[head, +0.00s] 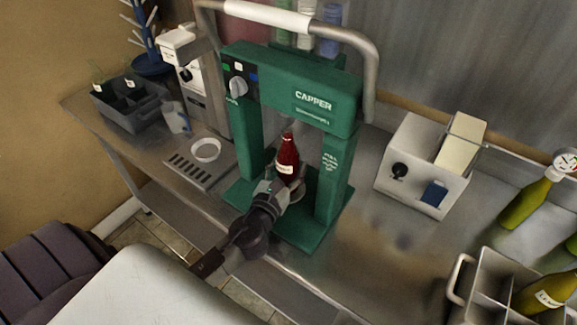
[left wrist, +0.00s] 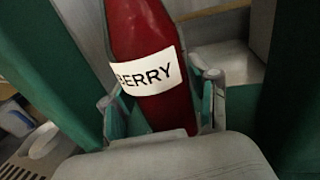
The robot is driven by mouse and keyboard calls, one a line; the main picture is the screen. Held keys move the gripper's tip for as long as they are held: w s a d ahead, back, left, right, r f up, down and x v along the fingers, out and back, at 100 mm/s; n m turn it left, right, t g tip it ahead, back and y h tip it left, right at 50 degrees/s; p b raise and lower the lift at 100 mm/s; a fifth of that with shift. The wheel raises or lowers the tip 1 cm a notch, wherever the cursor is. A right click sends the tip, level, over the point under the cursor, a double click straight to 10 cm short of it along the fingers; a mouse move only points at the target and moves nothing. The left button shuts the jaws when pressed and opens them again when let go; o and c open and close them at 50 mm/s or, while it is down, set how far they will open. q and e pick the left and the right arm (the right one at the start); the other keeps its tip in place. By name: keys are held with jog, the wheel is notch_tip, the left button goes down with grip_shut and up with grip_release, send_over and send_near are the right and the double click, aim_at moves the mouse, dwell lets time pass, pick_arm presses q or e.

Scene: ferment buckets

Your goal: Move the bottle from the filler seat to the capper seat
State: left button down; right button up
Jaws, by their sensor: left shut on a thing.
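A dark red bottle (head: 287,160) stands upright between the posts of the green capper (head: 289,84), over its base plate. Its white label reads "BERRY" in the left wrist view (left wrist: 148,72). My left gripper (head: 286,190) is shut on the bottle low on its body; the wrist view shows a finger on each side (left wrist: 162,112). Whether the bottle's bottom touches the capper seat is hidden by the gripper. The filler (head: 199,85) stands left of the capper, with a white ring (head: 206,150) by its drip grate. My right gripper is not in view.
A grey caddy (head: 128,101) and a clear jug (head: 175,118) stand at the left. A white box device (head: 424,165) is right of the capper. A divided crate (head: 490,284) and green bottles (head: 525,203) are far right.

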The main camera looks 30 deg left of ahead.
pick_arm(q)
jog(key=shift+f+b, duration=0.3)
jog(key=shift+f, duration=0.25)
dwell(0.9)
jog(key=shift+c, duration=1.6)
grip_release()
jog(key=shift+o, duration=0.5)
jog(key=shift+f, duration=0.15)
jog(key=s+d, duration=0.1)
jog(key=s, duration=1.1)
jog(key=shift+d, duration=0.35)
